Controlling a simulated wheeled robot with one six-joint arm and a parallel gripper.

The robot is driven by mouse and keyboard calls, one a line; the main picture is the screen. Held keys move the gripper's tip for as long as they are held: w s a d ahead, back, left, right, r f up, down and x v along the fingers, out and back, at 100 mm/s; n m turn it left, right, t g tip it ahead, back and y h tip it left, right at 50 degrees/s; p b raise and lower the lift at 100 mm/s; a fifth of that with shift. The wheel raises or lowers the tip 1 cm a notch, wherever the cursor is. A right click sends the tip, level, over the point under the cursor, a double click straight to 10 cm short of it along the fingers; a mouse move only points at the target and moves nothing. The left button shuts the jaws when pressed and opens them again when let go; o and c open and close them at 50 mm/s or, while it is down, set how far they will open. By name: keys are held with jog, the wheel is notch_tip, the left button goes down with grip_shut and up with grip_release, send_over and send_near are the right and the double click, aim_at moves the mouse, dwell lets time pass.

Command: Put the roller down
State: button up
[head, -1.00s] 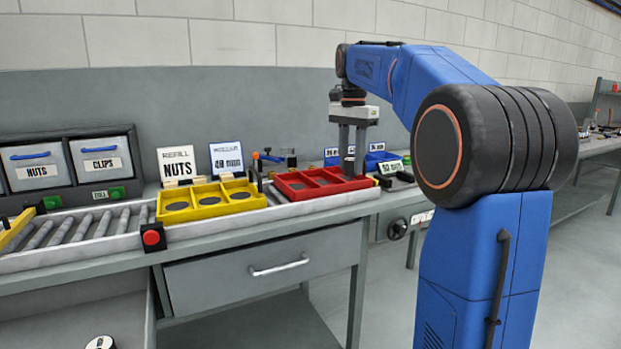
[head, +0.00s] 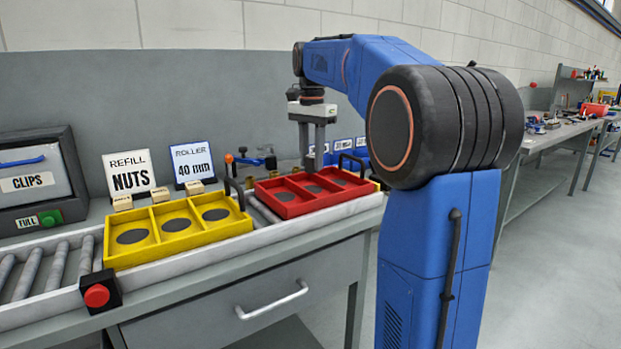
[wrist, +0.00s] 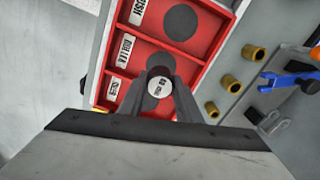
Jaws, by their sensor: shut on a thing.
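My gripper (head: 313,168) is shut on the roller (wrist: 160,87), a small cylinder with a white, printed end face that shows between the fingers in the wrist view. The red tray (head: 298,212) stands on the conveyor, with three compartments in a row, each with a dark disc on its floor. It also shows below the gripper in the wrist view (wrist: 204,38). The fingers are over the middle part of the tray in the head view. I cannot tell how high the roller is above the floor of the tray. The fingers hide part of the tray.
A yellow tray (head: 117,257) with three compartments stands left of the red one. A red button (head: 97,295) is on the conveyor's front edge. Signs (head: 192,165) stand behind. In the wrist view, brass-coloured cylinders (wrist: 230,82) and a blue-handled tool (wrist: 288,80) lie beside the red tray.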

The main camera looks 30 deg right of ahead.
aim_at(312, 156)
jog(key=shift+f, duration=2.65)
jog(key=shift+f, duration=0.15)
jog(key=o, duration=1.1)
jog(key=shift+o, duration=0.2)
notch_tip(312, 156, up, 12)
jog(key=shift+r, duration=0.15)
